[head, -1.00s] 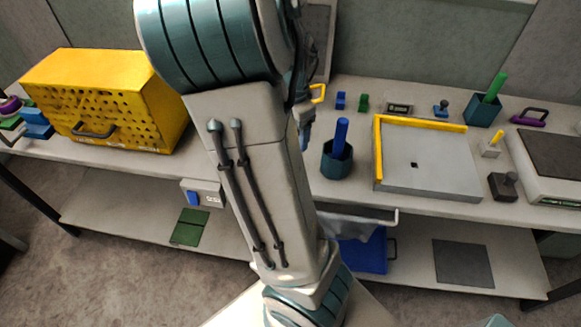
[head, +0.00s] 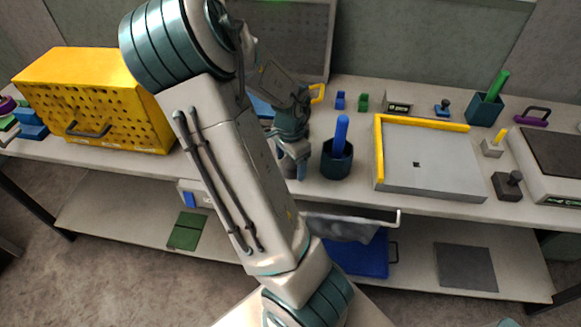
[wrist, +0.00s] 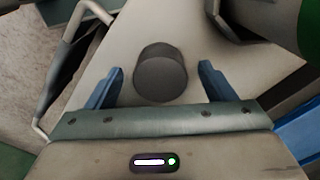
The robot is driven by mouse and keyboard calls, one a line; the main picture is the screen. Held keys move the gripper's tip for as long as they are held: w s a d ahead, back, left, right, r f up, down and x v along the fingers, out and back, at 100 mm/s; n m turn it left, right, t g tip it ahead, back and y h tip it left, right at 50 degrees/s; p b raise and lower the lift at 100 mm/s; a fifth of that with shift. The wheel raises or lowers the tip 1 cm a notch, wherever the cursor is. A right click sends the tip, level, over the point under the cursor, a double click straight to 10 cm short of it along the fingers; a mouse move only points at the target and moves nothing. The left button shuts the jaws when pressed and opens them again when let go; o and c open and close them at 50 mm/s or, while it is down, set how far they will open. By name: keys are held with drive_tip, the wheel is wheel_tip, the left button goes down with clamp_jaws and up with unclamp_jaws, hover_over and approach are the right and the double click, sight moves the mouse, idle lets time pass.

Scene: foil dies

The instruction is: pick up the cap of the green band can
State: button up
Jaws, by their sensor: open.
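A dark grey round piece (wrist: 160,76) with a flat top, looking like a capped can seen from above, stands on the light bench in the wrist view. It lies between the blue fingers of my gripper (wrist: 162,70), with a gap on each side. No green band shows on it, so I cannot tell whether it is the cap of the green band can. In the head view my gripper (head: 291,170) points down at the bench's front part, left of the teal pot. My gripper is open and holds nothing.
The teal pot (head: 336,160) with a blue stick stands close right of my gripper. A grey tray with a yellow edge (head: 430,165) lies further right. A yellow perforated box (head: 95,98) stands left. The bench's front edge is close.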

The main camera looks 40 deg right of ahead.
drive_tip(key=shift+f, duration=0.6)
drive_tip(key=c, duration=1)
drive_tip(key=shift+c, duration=0.2)
drive_tip(key=shift+r, duration=0.15)
